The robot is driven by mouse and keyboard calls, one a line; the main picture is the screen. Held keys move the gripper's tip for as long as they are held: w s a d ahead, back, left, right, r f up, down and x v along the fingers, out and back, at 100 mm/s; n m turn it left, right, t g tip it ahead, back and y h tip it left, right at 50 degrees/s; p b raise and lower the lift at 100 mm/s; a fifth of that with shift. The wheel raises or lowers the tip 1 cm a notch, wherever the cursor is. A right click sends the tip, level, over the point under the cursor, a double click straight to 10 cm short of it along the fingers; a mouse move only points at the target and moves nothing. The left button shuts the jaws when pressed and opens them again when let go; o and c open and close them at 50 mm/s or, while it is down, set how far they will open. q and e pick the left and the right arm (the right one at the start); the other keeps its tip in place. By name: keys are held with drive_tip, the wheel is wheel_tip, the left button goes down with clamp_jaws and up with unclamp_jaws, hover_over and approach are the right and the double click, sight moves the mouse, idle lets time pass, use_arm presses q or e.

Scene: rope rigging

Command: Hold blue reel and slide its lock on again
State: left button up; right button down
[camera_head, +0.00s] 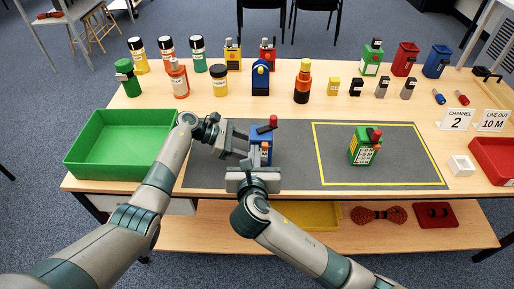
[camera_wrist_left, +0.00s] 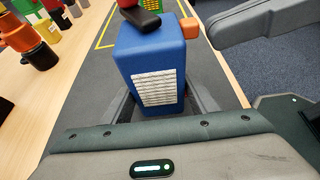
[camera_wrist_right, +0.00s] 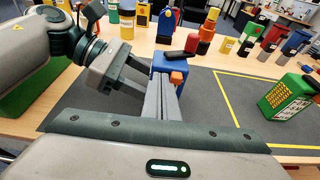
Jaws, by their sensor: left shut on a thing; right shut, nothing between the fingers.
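The blue reel (camera_head: 255,133) stands upright on the grey mat, with a black lever and red knob (camera_head: 273,121) on top. My left gripper (camera_head: 245,148) is shut on its body from the left; the left wrist view shows the blue body (camera_wrist_left: 150,55) and its white label between the fingers. A small orange tab (camera_wrist_right: 177,77), perhaps the lock, sticks out of the reel's near side; it also shows in the left wrist view (camera_wrist_left: 190,28). My right gripper (camera_wrist_right: 163,92) is shut and empty, its fingertips just before the tab. I cannot tell whether they touch it.
A green reel (camera_head: 361,150) stands inside the yellow outline on the mat (camera_head: 300,150). A green tray (camera_head: 115,145) is at the left, a red tray (camera_head: 497,160) and white cube (camera_head: 460,165) at the right. Bottles and devices line the back. Mat between the reels is clear.

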drive_tip(key=shift+v, duration=2.2)
use_arm(q)
drive_tip(key=o, duration=1.2)
drive_tip(key=shift+a, duration=0.15)
drive_tip(key=shift+b+v, duration=0.3)
drive_tip(key=shift+v, duration=1.7)
drive_tip(key=shift+b+v, duration=0.55)
drive_tip(key=shift+v, duration=1.8)
use_arm(e)
drive_tip(key=shift+f, duration=0.85)
